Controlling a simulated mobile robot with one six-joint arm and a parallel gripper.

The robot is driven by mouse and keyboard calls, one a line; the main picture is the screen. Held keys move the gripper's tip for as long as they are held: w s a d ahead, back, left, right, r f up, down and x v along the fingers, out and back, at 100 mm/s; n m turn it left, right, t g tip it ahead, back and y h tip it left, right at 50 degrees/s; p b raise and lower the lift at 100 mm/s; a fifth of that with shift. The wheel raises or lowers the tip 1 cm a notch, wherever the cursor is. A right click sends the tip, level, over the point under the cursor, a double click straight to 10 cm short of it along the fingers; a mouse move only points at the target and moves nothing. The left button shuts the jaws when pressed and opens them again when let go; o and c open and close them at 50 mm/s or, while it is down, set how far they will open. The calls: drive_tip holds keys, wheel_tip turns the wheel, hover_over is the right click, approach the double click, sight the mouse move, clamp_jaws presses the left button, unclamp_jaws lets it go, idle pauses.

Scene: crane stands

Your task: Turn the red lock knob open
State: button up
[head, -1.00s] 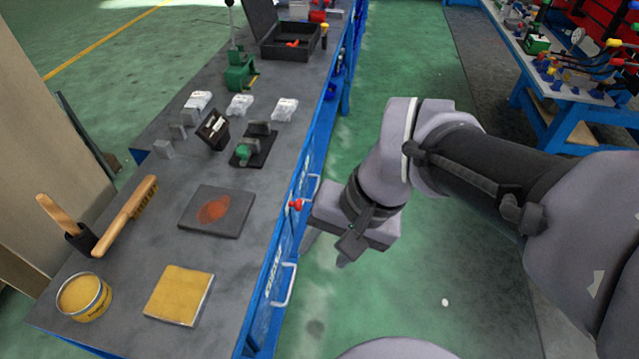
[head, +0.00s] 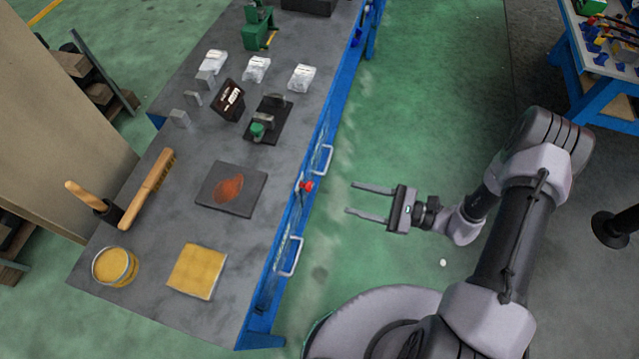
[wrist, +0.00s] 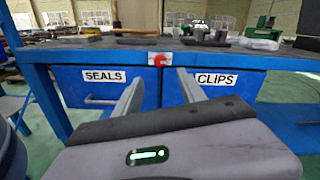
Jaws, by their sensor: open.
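The red lock knob (head: 307,186) sits on the front face of the blue workbench, just under the top edge, between two drawer handles. In the wrist view the knob (wrist: 159,60) is on a pale plate above the gap between the SEALS drawer (wrist: 105,85) and the CLIPS drawer (wrist: 215,84). My gripper (head: 350,199) is open and empty, its two fingers pointing at the bench front. The fingertips are a short way from the knob, not touching it. In the wrist view the knob shows between the two fingers, slightly above their tips.
The grey bench top (head: 150,215) holds a sanding block or yellow pad (head: 197,270), a yellow tin (head: 115,266), a brush (head: 148,188) and a dark plate with a rust-coloured patch (head: 231,189). Drawer handles (head: 290,257) stick out beside the knob. The green floor before the bench is clear.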

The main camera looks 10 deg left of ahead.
sight(306, 186)
drive_tip(key=a+b, duration=0.1)
drive_tip(key=a, duration=1)
drive_tip(key=shift+w, duration=0.45)
clamp_jaws()
